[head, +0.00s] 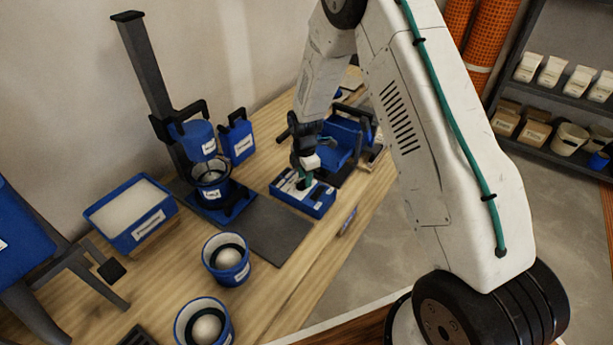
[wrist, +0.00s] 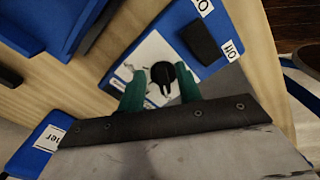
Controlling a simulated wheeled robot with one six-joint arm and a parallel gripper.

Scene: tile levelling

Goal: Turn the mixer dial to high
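The mixer dial (wrist: 162,72) is a round black knob with a narrow grip on a white plate. It sits on a blue control box (head: 318,209), which also shows in the wrist view (wrist: 176,20). My gripper (wrist: 160,84) has two green fingers, one on each side of the dial, with gaps beside it; it is open. In the head view my gripper (head: 304,178) points down over the box and hides the dial. The mixer (head: 197,140) has a blue head on a dark stand above a blue bucket (head: 212,192). The dial's exact setting cannot be read.
A black switch (wrist: 202,42) stands beside the dial on the box, with white labels near it. Blue buckets (head: 226,277) and a blue tray of white material (head: 135,234) stand left on the wooden table (head: 275,300). A blue device (head: 340,140) stands behind the box.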

